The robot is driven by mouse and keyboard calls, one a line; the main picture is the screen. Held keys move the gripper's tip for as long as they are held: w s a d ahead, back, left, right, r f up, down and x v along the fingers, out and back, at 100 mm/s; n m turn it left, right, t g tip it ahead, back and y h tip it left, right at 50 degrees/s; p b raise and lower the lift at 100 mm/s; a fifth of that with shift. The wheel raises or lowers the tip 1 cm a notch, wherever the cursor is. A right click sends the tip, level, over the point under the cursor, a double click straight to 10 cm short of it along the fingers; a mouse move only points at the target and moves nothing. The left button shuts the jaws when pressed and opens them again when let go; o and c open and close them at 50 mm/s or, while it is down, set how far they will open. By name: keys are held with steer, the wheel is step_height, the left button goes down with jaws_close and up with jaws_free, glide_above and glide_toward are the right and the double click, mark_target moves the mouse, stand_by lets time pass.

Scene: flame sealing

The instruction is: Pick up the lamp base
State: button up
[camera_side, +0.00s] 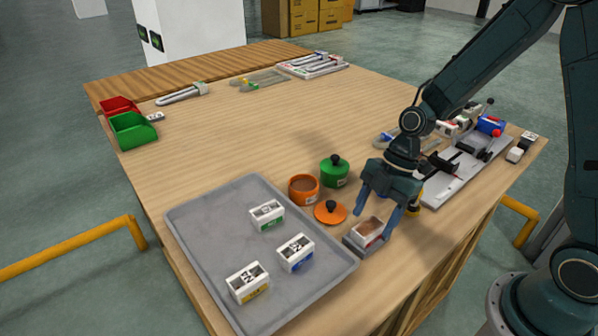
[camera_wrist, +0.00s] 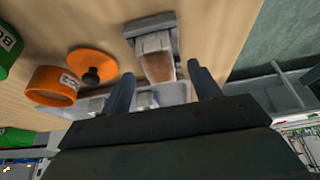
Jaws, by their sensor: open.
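My gripper (camera_side: 375,224) is open above the front right part of the table, fingers pointing down. Below and between its fingers is a small white block with a brown top (camera_side: 369,231), sitting in a grey holder (camera_side: 352,243). No part is plainly marked as the lamp base, so I cannot tell for sure whether this block is it. In the wrist view the block (camera_wrist: 157,58) lies just ahead of the fingertips (camera_wrist: 160,74), roughly between their lines, in its grey holder (camera_wrist: 150,24). Nothing is visibly held.
A grey tray (camera_side: 215,272) holds three white labelled boxes. Beside it are an open orange pot (camera_side: 303,190), an orange lid (camera_side: 330,212) and a lidded green pot (camera_side: 334,173). A grey fixture plate (camera_side: 455,185) stands right. The table's middle is clear.

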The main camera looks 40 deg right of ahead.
mark_target(369, 226)
steer(key=shift+x, duration=1.6)
steer(key=shift+c, duration=0.2)
steer(key=c, duration=1)
